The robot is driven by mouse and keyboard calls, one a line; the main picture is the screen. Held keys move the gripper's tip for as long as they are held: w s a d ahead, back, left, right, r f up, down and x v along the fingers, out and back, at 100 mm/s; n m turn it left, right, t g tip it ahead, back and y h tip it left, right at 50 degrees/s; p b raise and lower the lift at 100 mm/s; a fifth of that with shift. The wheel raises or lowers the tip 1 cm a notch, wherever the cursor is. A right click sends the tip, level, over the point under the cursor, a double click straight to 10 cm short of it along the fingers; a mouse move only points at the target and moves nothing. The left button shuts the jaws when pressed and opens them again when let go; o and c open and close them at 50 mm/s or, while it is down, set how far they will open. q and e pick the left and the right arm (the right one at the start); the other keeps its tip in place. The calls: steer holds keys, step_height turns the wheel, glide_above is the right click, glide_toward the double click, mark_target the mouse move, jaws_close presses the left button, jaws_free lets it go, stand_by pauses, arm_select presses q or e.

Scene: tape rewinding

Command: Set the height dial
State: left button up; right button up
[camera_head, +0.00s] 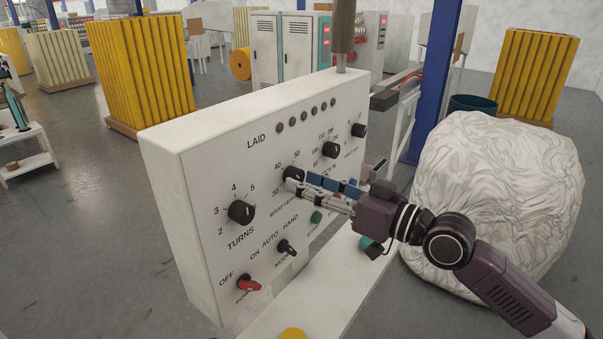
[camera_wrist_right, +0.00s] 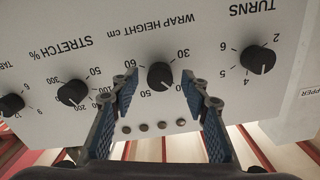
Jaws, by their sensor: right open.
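The wrap height dial (camera_head: 293,173) is a black round knob on the front of a white control panel (camera_head: 190,175). It also shows in the right wrist view (camera_wrist_right: 160,75), upside down under the label WRAP HEIGHT cm, with numbers such as 30 and 50 around it. I cannot read its pointer surely. My right gripper (camera_head: 296,187) is at this dial, its blue-padded fingers open. In the right wrist view the gripper (camera_wrist_right: 161,88) has one finger on each side of the dial, with gaps visible. My left gripper is not in view.
The turns dial (camera_head: 241,211) and stretch dial (camera_head: 331,149) flank the wrap height dial. Below are the mode switch (camera_head: 286,248), red power switch (camera_head: 248,283) and a green button (camera_head: 316,217). A large white wrapped bale (camera_head: 495,200) stands at the right.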

steer(key=shift+x, duration=0.95)
